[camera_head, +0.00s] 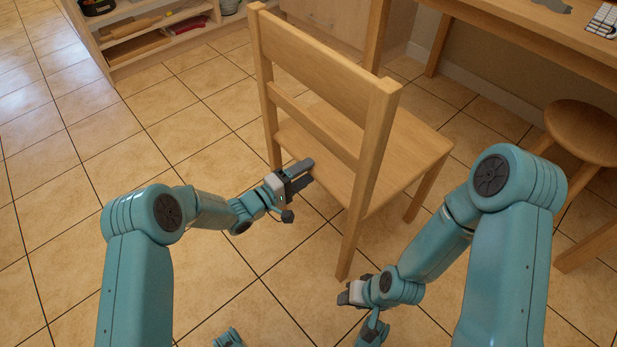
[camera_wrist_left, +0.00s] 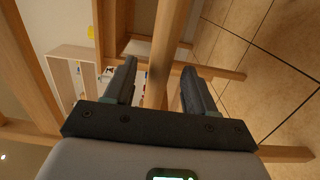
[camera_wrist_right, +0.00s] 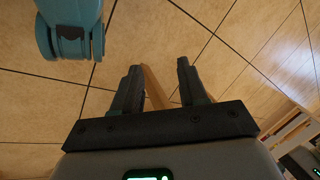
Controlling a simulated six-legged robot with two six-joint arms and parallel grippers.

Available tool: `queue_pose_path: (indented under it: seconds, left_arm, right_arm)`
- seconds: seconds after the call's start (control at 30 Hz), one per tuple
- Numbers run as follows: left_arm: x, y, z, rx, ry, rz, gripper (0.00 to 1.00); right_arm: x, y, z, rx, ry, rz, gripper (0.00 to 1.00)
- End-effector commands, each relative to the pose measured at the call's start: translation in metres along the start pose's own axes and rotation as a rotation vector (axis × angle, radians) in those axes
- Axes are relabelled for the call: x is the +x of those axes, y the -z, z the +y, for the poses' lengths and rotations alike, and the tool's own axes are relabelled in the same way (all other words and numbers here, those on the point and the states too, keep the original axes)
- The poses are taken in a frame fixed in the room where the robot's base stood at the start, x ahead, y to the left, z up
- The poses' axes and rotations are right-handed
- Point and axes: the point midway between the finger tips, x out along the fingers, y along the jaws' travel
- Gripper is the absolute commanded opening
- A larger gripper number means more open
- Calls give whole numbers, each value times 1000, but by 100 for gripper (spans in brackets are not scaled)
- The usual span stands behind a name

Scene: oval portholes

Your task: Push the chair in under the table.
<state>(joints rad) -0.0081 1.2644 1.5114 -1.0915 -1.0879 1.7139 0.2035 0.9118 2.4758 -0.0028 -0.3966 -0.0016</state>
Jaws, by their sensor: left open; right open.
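The wooden chair (camera_head: 325,75) stands on the tiled floor in the head view, its backrest towards me. The wooden table (camera_head: 500,40) is beyond it at the upper right. My left gripper (camera_head: 309,175) is open by the chair's back, below the backrest slats. In the left wrist view a wooden bar (camera_wrist_left: 168,40) shows between and beyond the open fingers (camera_wrist_left: 158,85); contact cannot be told. My right gripper (camera_head: 342,296) is low near the foot of the chair's near leg. In the right wrist view its fingers (camera_wrist_right: 160,85) are open, with a wooden piece (camera_wrist_right: 154,88) between or beyond them.
A round wooden stool (camera_head: 583,130) stands at the right, by the table. A low shelf unit (camera_head: 105,45) with several items is at the upper left. A keyboard (camera_head: 604,20) lies on the table. The tiled floor at the left is clear.

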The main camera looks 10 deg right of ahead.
Motion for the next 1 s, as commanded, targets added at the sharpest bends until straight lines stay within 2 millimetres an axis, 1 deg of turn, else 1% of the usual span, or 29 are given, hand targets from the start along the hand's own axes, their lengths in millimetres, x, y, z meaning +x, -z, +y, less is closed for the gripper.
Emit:
queue_pose_path:
  seconds: [0.03, 0.1, 0.2, 0.3, 0.5, 0.57, 0.6, 0.67, 0.7, 1.0]
  left_arm:
    - [9, 0, -5, 4, -1, -1, 55]
    - [18, -1, -3, 2, -1, -1, 55]
    - [25, -1, -1, 2, 0, 1, 55]
    - [28, -1, 0, 0, 0, 2, 55]
    - [27, -1, 1, 0, 0, 4, 55]
    - [27, -1, 1, 0, 1, 3, 36]
    - [27, -1, 1, 0, 1, 3, 23]
    - [27, -1, 1, 0, 0, 3, 3]
    - [27, -1, 1, 0, 0, 3, 0]
    - [27, -1, 1, 1, -1, 3, 0]
  right_arm:
    - [10, 3, 4, -3, 1, 12, 43]
    - [14, 7, 5, -6, 1, 27, 43]
    - [17, 10, 5, -9, 1, 39, 43]
    - [17, 12, 5, -10, 2, 44, 43]
    - [16, 12, 5, -10, 2, 44, 43]
    - [16, 12, 5, -10, 2, 43, 43]
    - [16, 12, 5, -10, 2, 43, 43]
    - [16, 12, 5, -10, 2, 43, 43]
    - [16, 12, 5, -10, 2, 43, 43]
    - [16, 11, 5, -10, 2, 43, 43]
